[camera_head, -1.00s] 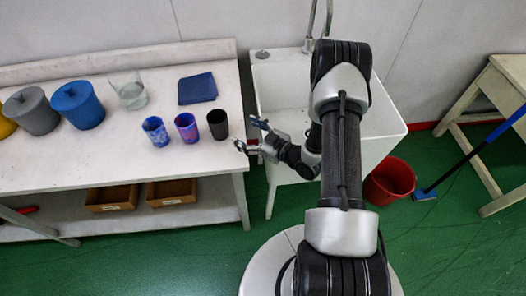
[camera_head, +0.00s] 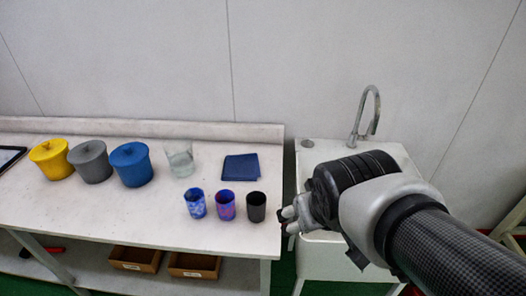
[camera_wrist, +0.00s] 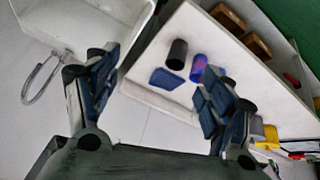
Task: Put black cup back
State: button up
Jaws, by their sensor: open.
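The black cup (camera_head: 256,207) stands upright on the white table (camera_head: 225,245), near its right front corner, at the right end of a row of cups. The black cup also shows in the wrist view (camera_wrist: 177,54), between and beyond my fingers. My gripper (camera_head: 284,222) is just right of the black cup in the head view, partly hidden by my arm. In the wrist view my gripper (camera_wrist: 158,88) has its fingers wide apart with nothing between them.
A purple-pink cup (camera_head: 226,205) and a blue patterned cup (camera_head: 195,203) stand left of the black cup. A sink (camera_head: 312,160) is right.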

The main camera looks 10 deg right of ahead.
jog(key=s+a+g+y, duration=0.1)
jog(key=s+a, duration=0.3)
jog(key=s, duration=0.5)
jog(key=shift+s+r+m, duration=0.15)
jog(key=shift+m, duration=0.15)
dwell(0.6)
